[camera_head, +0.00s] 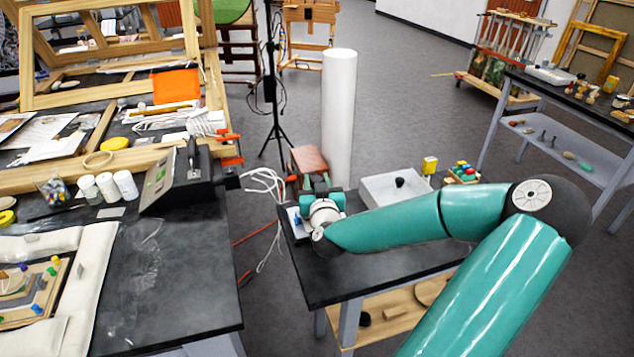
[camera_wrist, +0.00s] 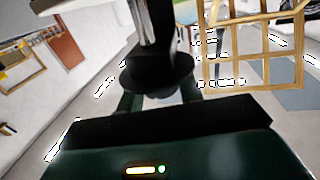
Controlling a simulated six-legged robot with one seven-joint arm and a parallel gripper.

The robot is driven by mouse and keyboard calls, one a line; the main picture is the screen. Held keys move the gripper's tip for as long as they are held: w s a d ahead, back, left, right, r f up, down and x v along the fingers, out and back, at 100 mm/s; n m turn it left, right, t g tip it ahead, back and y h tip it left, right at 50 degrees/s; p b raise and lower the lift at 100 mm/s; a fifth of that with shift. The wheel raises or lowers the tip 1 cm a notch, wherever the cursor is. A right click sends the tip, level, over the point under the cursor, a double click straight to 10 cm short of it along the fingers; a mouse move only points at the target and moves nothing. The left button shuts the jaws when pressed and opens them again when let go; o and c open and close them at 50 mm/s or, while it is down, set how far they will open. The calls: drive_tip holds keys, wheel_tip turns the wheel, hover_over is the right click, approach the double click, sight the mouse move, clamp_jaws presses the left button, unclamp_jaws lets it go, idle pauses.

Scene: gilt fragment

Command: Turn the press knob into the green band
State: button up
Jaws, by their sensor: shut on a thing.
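My gripper (camera_head: 322,208) is over the left end of the small black table and mostly hides what it holds in the head view. In the wrist view, a black knob-like part (camera_wrist: 155,82) with a wide round flange and a silver shaft above it stands between the fingers of my gripper (camera_wrist: 158,100). The gripper is shut on this knob. A reddish-brown plate (camera_head: 308,159), perhaps part of the press, shows just behind the gripper. I cannot make out a green band by the knob or where the knob points.
A white column (camera_head: 338,115) rises behind the table. A cluttered bench (camera_head: 180,270) is left, across a gap with cables.

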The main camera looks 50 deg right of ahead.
drive_tip(key=shift+w+m+g+h, duration=0.1)
drive_tip(key=shift+m+g+h, duration=2.4)
drive_tip(key=shift+g, duration=0.8)
drive_tip(key=m+g+h, duration=0.1)
drive_tip(key=m+g, duration=0.2)
drive_tip(key=g, duration=0.1)
drive_tip(key=m+g+h, duration=0.1)
drive_tip(key=m+g, duration=0.1)
drive_tip(key=g, duration=0.2)
drive_tip(key=shift+w+a+f+m, duration=0.1)
drive_tip(key=shift+f+m, duration=0.05)
drive_tip(key=shift+m, duration=0.25)
drive_tip(key=m+g+y, duration=0.1)
drive_tip(key=m+g, duration=0.1)
drive_tip(key=g, duration=0.2)
drive_tip(key=m+g+y, duration=0.1)
drive_tip(key=m+g, duration=0.2)
drive_tip(key=g, duration=0.1)
drive_tip(key=m+g+y, duration=0.5)
drive_tip(key=g, duration=0.1)
drive_tip(key=shift+f, duration=0.1)
drive_tip(key=shift+y, duration=0.3)
drive_tip(key=o, duration=1)
drive_tip(key=shift+d, duration=0.2)
drive_tip(key=shift+m, duration=0.3)
